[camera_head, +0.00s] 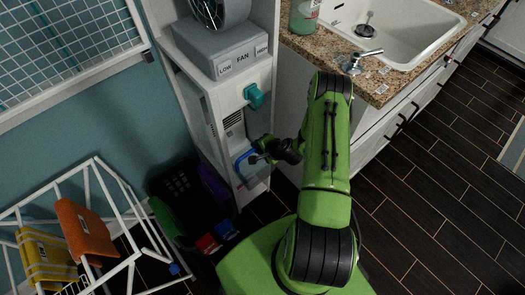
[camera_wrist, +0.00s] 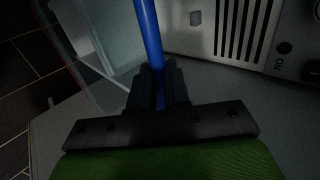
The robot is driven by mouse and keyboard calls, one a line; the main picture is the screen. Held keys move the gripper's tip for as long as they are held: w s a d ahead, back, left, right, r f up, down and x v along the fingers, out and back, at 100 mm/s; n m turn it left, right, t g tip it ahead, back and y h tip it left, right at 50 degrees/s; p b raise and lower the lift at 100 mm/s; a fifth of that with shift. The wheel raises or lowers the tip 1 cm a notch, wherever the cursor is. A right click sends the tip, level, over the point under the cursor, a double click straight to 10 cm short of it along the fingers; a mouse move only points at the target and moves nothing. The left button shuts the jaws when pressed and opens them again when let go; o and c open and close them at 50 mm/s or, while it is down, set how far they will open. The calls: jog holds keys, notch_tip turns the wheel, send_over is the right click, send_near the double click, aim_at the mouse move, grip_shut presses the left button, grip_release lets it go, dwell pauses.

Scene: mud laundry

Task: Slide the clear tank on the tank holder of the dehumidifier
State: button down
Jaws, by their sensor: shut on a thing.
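My gripper (camera_head: 262,157) is shut on a blue handle (camera_head: 243,158) low on the front of the white dehumidifier (camera_head: 230,122). In the wrist view, my gripper's fingers (camera_wrist: 158,85) close around the blue bar (camera_wrist: 148,30), which runs up between them. The clear tank (camera_wrist: 95,75) shows at the left of the wrist view as see-through walls and edges. The dehumidifier's vented panel (camera_wrist: 245,30) stands close at the upper right. In the head view the tank is small and partly hidden by my gripper. I cannot tell how far it sits on the holder.
A fan unit (camera_head: 215,50) stands above the dehumidifier, and a teal knob (camera_head: 254,95) sticks out from the front. A granite sink counter (camera_head: 380,92) is to the right. A dark basket (camera_head: 180,185) and a white drying rack (camera_head: 128,215) are to the left. Dark floor is open at right.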

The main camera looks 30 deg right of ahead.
jog(key=w+a+f+b, duration=0.1)
jog(key=w+f+b, duration=0.1)
jog(key=w, duration=0.6)
jog(key=shift+w+a+f+b, duration=0.25)
jog(key=shift+w+a+b, duration=0.1)
jog(key=shift+b, duration=0.25)
jog(key=c, duration=1)
grip_release()
jog(key=shift+o, duration=0.2)
jog(key=o, duration=0.7)
